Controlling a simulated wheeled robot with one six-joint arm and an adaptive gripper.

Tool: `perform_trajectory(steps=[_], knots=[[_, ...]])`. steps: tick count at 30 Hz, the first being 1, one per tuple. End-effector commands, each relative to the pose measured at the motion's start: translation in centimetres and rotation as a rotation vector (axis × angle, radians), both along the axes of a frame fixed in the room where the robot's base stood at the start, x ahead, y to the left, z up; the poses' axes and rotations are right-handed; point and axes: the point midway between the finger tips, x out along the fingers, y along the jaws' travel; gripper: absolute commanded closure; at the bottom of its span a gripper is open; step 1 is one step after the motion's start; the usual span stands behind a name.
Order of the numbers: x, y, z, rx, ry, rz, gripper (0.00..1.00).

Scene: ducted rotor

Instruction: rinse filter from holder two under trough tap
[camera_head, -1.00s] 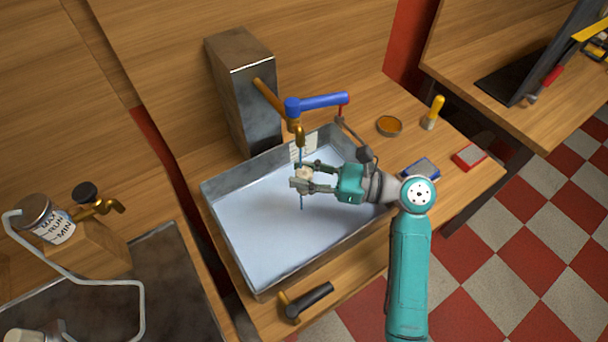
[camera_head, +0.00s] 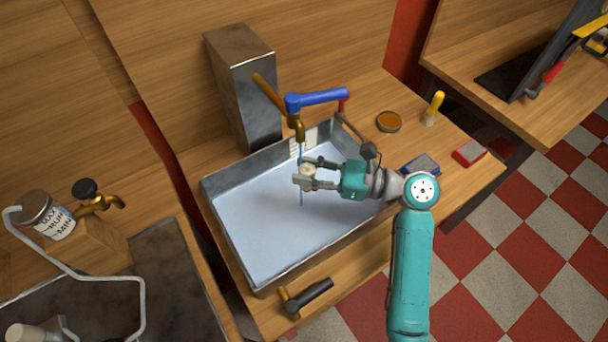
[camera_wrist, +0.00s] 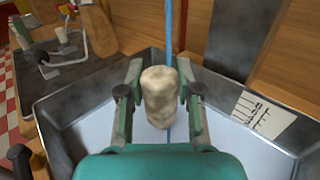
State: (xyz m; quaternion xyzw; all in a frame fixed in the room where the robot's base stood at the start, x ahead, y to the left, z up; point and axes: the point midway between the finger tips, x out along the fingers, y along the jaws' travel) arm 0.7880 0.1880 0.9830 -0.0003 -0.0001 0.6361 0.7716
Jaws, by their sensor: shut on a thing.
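My gripper (camera_head: 308,177) is shut on a small off-white filter (camera_wrist: 160,96), a short rough cylinder held upright between the two fingers. In the head view the filter (camera_head: 306,171) is small and partly covered by the fingers. It is over the metal trough (camera_head: 268,278), below the brass tap (camera_head: 298,130) with the blue lever (camera_head: 318,99). A thin blue stream of water (camera_head: 301,152) runs down from the spout at the filter and shows again below it. In the wrist view the stream (camera_wrist: 178,25) passes behind the filter; I cannot tell whether it touches.
A steel box (camera_head: 246,85) stands behind the trough. A round orange-filled dish (camera_head: 389,122), a yellow-handled tool (camera_head: 434,108), a blue block (camera_head: 421,165) and a red block (camera_head: 469,152) lie to the right. A black-handled tool (camera_head: 308,297) lies in front.

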Motion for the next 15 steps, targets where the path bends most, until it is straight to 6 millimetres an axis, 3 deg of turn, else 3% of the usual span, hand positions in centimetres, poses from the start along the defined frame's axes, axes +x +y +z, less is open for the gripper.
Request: perform_trajectory(steps=[15], knots=[[0.12,0.55,0.01,0.000,0.000,0.000,1.00]])
